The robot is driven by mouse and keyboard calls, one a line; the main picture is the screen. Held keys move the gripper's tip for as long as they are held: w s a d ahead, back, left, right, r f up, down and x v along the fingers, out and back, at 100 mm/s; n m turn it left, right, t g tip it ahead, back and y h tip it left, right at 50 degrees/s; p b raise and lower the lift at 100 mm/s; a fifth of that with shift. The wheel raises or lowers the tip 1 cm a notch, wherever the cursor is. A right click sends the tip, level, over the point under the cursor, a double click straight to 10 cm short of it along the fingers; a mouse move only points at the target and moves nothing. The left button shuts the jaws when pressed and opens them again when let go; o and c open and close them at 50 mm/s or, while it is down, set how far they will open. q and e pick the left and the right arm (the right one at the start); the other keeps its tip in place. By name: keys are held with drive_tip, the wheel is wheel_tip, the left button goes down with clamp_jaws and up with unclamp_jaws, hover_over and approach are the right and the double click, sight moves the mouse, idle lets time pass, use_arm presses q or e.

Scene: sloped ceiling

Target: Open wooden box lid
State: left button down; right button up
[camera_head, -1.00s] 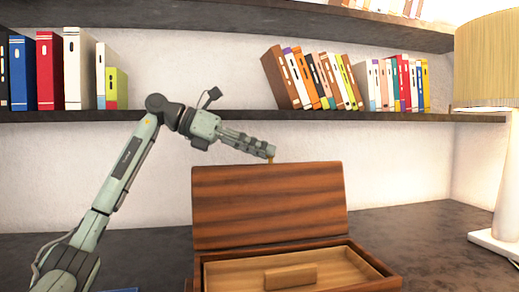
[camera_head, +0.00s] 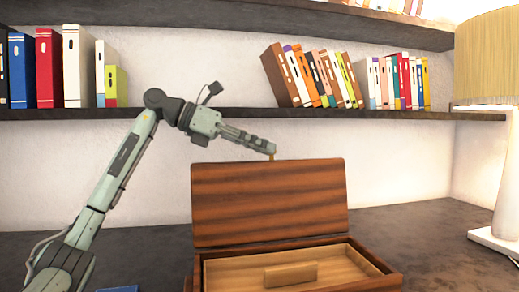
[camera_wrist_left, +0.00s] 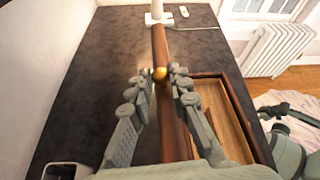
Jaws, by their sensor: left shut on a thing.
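The wooden box (camera_head: 395,279) stands on the dark desk with its striped lid (camera_head: 268,205) raised to about upright. Its light interior shows, with a small wooden block (camera_head: 290,275) inside. My left gripper (camera_head: 271,152) reaches in from the left to the lid's top edge. The exact finger contact is hard to see. My right gripper is not in view.
A shelf (camera_head: 200,114) with books runs behind the box, above the lid. A lamp (camera_head: 492,240) stands on the desk at the right. The desk (camera_head: 440,235) is clear between box and lamp. A radiator (camera_wrist_left: 280,50) shows beyond the desk.

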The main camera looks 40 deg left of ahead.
use_arm(q)
drive_tip(key=s+d+m+t+y+b, duration=0.1)
drive_tip(key=s+d+m, duration=0.1)
drive_tip(key=s+d, duration=0.2)
drive_tip(key=shift+d+r+b, duration=0.4)
drive_tip(key=shift+d+r, duration=0.05)
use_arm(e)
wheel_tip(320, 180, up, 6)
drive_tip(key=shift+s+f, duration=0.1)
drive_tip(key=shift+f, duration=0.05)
use_arm(q)
drive_tip(key=shift+s, duration=0.1)
drive_tip(key=c, duration=1.5)
unclamp_jaws()
drive_tip(key=shift+o, duration=0.2)
drive_tip(key=shift+a, duration=0.1)
drive_tip(key=v, duration=1.2)
drive_tip(key=shift+d, duration=0.25)
drive_tip(key=shift+s, duration=0.1)
